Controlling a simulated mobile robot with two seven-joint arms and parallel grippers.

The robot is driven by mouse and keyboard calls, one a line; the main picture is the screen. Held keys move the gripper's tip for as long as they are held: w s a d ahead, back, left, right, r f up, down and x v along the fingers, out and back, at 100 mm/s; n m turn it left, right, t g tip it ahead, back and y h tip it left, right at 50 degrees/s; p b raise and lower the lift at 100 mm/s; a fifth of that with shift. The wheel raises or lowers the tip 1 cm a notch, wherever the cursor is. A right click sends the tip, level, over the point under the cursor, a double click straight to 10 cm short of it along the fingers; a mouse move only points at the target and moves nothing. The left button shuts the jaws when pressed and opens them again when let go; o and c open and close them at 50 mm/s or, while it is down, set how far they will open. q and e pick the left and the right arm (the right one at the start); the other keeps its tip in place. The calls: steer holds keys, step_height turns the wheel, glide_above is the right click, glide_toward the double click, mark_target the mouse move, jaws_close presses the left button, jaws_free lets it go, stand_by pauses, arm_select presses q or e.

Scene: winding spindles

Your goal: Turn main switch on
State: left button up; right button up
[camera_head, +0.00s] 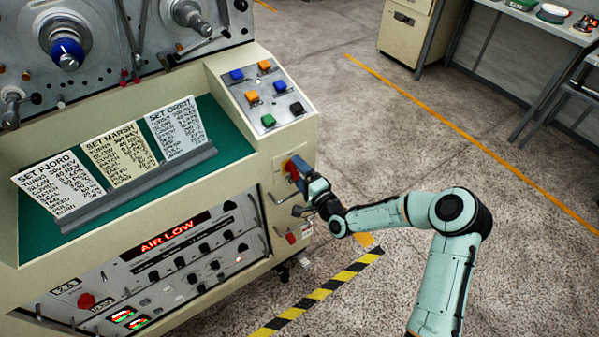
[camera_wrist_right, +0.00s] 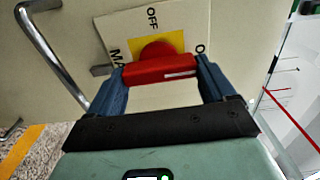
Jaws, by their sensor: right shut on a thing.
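The main switch is a red handle (camera_wrist_right: 160,70) on a yellow square (camera_wrist_right: 140,46) and a pale plate (camera_wrist_right: 120,30) lettered "OFF" and, cut off, "MA". In the head view the red switch (camera_head: 292,170) is on the right end of the cream console, mostly hidden by my gripper. My right gripper (camera_head: 298,176) reaches it from the right. In the right wrist view its two blue fingers are shut on the two ends of the red handle. The handle lies almost level across that view, with a white mark toward its right end. My left gripper is not in view.
A metal bar handle (camera_wrist_right: 52,50) stands out from the panel near my right gripper. The sloping console carries buttons (camera_head: 268,92), three lettered cards (camera_head: 118,155) and a lit "AIR LOW" display (camera_head: 167,238). A striped floor strip (camera_head: 320,292) lies below; open floor is to the right.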

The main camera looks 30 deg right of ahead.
stand_by(0.5)
steer(key=o, duration=0.9)
steer(key=s, duration=0.9)
steer(key=s+d, duration=0.1)
steer(key=s, duration=0.3)
steer(key=shift+s, duration=0.2)
